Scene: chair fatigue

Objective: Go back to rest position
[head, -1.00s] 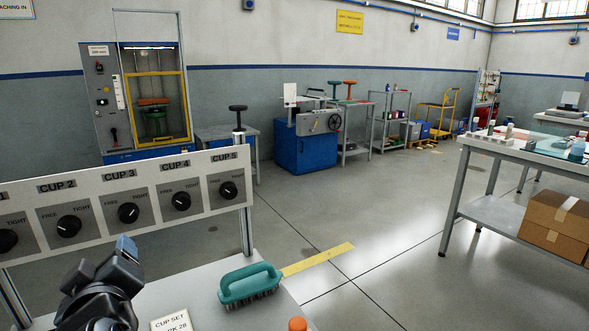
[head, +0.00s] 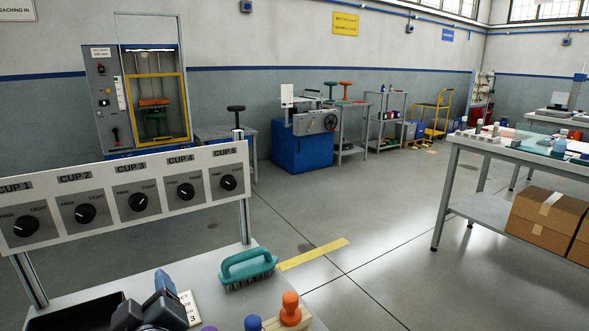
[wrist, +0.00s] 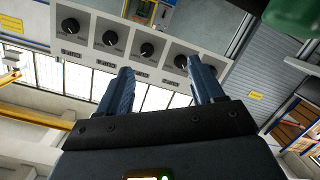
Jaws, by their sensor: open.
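My gripper (head: 164,284) is low in the head view, over the near bench (head: 215,305), left of the teal brush. In the wrist view my gripper (wrist: 161,66) has its two blue fingers apart, with nothing between them. The white knob panel (head: 110,206) stands behind my gripper, with black knobs under cup labels. It also shows in the wrist view (wrist: 128,42), beyond the fingertips. My gripper's lower part is cut off by the head view's bottom edge.
The teal brush (head: 248,266) lies on the bench near a yellow strip (head: 313,254). An orange peg (head: 290,308) stands in a wooden block at the front. A dark tray (head: 80,313) is left of my gripper. Open floor lies beyond.

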